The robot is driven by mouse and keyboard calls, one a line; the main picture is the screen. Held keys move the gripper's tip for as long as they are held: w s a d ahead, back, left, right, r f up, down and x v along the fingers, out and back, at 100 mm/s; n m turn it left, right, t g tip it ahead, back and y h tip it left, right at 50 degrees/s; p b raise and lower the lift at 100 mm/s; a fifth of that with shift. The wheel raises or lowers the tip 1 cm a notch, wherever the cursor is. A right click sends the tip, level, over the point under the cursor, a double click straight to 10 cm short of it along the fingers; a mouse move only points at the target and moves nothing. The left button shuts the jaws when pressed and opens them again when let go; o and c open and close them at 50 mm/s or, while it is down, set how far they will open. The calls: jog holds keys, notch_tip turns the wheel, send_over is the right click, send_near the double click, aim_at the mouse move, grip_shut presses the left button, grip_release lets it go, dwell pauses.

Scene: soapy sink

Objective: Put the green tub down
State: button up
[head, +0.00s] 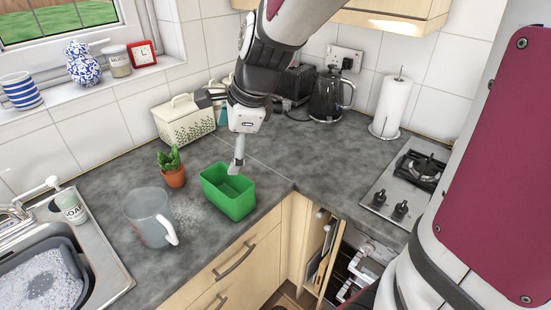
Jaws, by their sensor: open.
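The green tub (232,201) is an open, empty-looking rectangular box. It appears to rest upright on the grey worktop, near the front edge at the counter's inner corner. My gripper (236,168) points down at the tub's back rim, with its lower end by the rim. It is open, though the fingers overlap in this view. I cannot tell whether a finger touches the tub wall.
A small potted plant (172,168) and a clear jug (150,217) stand left of the tub. A cream bread bin (184,120) is behind. The soapy sink (45,285) is at lower left. A hob (408,185) lies right. Bare worktop (320,160) extends right of the tub.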

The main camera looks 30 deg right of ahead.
jog(key=s+r+n+h, duration=0.1)
jog(key=s+r+n, duration=0.2)
jog(key=s+n, duration=0.6)
jog(key=s+d+r+n+t+h, duration=0.1)
jog(key=s+r+n, duration=0.3)
jog(key=s+n, duration=0.6)
jog(key=shift+r+n, duration=0.3)
jog(key=shift+n, duration=0.9)
